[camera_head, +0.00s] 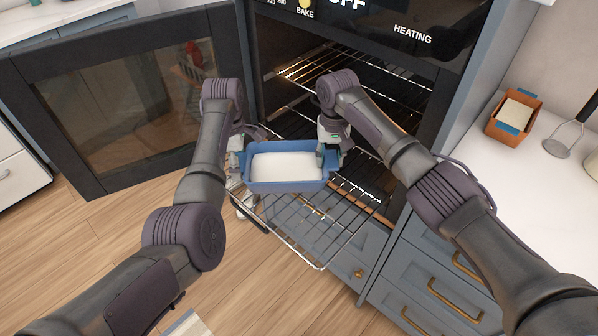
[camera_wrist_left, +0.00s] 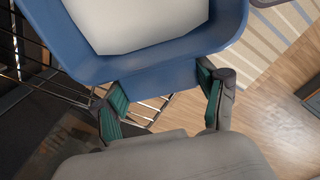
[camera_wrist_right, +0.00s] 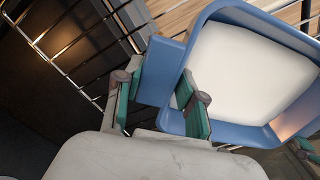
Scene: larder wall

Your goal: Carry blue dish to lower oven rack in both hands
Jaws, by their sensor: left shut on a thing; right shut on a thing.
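The blue dish (camera_head: 287,186) has a white filling and is held between my two grippers in front of the open oven, over the pulled-out lower rack (camera_head: 318,248). I cannot tell whether it touches the rack. My left gripper (camera_head: 239,160) is shut on the dish's left end; the left wrist view shows its green-padded fingers at the dish (camera_wrist_left: 165,72). The dish looks about level.
The oven door (camera_head: 130,100) stands open to the left. An upper rack (camera_head: 350,80) is inside the oven. On the right counter (camera_head: 530,190) are an orange dish (camera_head: 514,114) and a utensil (camera_head: 558,146). Drawers (camera_head: 440,275) are below.

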